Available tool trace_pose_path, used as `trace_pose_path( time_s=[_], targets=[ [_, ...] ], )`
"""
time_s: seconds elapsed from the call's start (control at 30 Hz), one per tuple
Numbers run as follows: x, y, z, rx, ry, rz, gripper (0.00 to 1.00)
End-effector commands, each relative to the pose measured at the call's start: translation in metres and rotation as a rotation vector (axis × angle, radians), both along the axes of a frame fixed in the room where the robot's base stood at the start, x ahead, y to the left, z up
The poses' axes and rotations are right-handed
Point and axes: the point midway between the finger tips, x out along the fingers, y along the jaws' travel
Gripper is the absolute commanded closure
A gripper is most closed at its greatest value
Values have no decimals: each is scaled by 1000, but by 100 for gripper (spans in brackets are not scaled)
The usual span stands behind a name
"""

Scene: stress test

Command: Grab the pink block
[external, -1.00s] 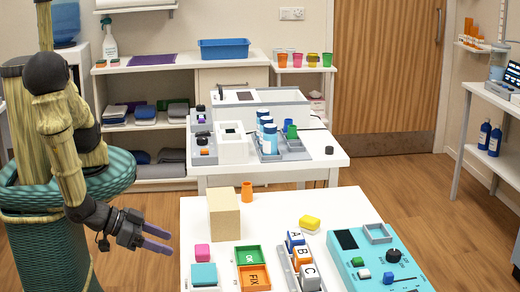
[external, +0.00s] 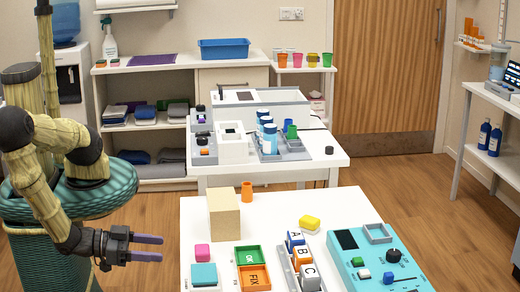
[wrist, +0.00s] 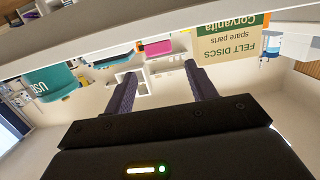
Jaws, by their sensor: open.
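The pink block (external: 202,253) sits on the white table near its left edge, behind a teal block (external: 204,275). My gripper (external: 162,247) is open and empty, left of the table edge, with its fingers pointing right toward the pink block and a gap between them. In the wrist view the picture is upside down; my two dark purple fingers (wrist: 162,95) are spread apart, and the pink block (wrist: 158,48) shows beyond them at the table edge, between the teal block and a box.
A tan box (external: 224,216) stands behind the pink block. The table's left edge (external: 182,225) lies beside my gripper.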

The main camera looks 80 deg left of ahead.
Motion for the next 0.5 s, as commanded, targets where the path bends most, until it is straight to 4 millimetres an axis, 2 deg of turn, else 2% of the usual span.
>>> trace_pose_path(
  time_s=[0.3,0.5],
  targets=[
    [57,1,-8,1,-1,3,44],
    [85,0,-13,1,1,1,44]
  ],
)
